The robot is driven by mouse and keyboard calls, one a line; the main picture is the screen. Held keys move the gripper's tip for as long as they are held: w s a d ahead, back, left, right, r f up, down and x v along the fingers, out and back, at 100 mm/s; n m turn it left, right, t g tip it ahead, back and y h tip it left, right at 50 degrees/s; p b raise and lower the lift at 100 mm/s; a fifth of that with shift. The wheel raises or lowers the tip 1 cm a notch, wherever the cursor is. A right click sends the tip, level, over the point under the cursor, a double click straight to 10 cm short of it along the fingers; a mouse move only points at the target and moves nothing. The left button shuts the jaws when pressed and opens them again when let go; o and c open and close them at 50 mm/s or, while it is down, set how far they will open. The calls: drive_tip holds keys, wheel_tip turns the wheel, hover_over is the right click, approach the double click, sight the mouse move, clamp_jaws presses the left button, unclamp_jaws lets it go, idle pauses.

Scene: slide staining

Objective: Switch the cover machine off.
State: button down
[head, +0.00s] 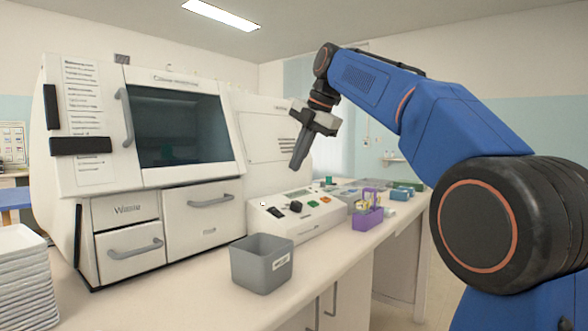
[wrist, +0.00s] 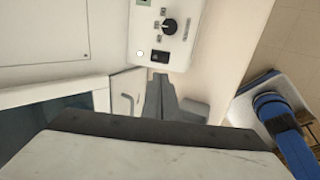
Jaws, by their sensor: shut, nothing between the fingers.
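A white control panel (head: 312,222) with a sloped top stands at the front of a white machine (head: 265,145), right of a larger windowed machine. I cannot tell from its labels which is the cover machine. The panel carries a black rocker switch (head: 275,212), a black knob (head: 296,206), and green and orange buttons. In the wrist view the rocker switch (wrist: 159,56) lies below the knob (wrist: 169,26), beside a white round spot (wrist: 140,54). My gripper (head: 295,166) is shut and empty, pointing down above the panel and apart from it. Its fingers also show in the wrist view (wrist: 160,82).
The windowed machine (head: 150,200) with drawers stands at left. A grey bin (head: 262,265) stands on the counter in front of the panel. A purple rack (head: 367,218) and small boxes sit right of it. Stacked white trays (head: 22,275) are at far left.

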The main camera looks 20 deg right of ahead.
sight(274, 208)
drive_tip(key=shift+w+a+r, duration=0.15)
drive_tip(key=shift+w+r, duration=0.2)
drive_tip(key=shift+w, duration=0.2)
drive_tip(key=shift+f, duration=0.1)
drive_tip(key=x, duration=1.4)
